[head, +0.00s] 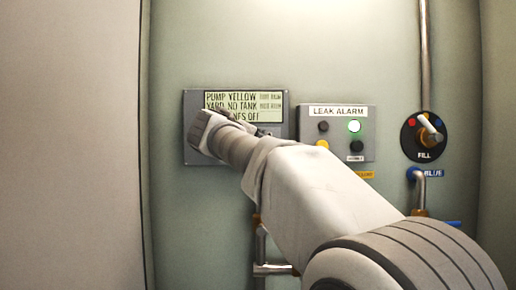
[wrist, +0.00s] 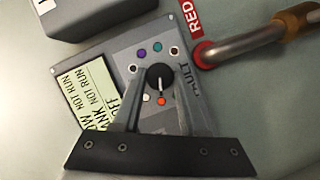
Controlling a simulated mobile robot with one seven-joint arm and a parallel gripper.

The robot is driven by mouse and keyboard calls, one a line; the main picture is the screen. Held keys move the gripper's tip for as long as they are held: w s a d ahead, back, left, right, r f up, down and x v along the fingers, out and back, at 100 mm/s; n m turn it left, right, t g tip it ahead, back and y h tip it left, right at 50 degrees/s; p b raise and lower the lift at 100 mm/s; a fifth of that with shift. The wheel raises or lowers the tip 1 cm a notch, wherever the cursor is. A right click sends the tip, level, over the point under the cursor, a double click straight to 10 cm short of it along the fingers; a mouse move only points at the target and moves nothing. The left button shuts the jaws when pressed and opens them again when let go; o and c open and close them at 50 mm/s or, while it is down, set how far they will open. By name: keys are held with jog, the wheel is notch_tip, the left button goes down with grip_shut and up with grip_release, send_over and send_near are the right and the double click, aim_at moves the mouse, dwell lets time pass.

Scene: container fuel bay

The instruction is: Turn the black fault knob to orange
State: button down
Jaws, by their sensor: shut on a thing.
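The fault panel (head: 195,143) is a grey box with a pale text screen in the head view. My gripper (head: 215,120) is in front of its lower left part and hides the knob there. In the wrist view, the black fault knob (wrist: 158,77) sits between the two fingers of my gripper (wrist: 158,84), which is shut on it. A pale pointer line on the knob runs down the picture, toward the orange dot (wrist: 161,100). Purple (wrist: 142,53), teal (wrist: 157,46) and white (wrist: 146,97) dots also ring the knob.
A leak alarm box (head: 365,140) with a lit green lamp is right of the panel. Farther right is a round fill selector (head: 424,136) with pipes. In the wrist view, a pipe with a red collar (wrist: 205,54) is close to the panel's corner.

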jog(key=shift+c, duration=2.2)
grip_release()
jog(key=b+v, duration=0.3)
jog(key=v, duration=1.4)
jog(key=shift+s, duration=0.2)
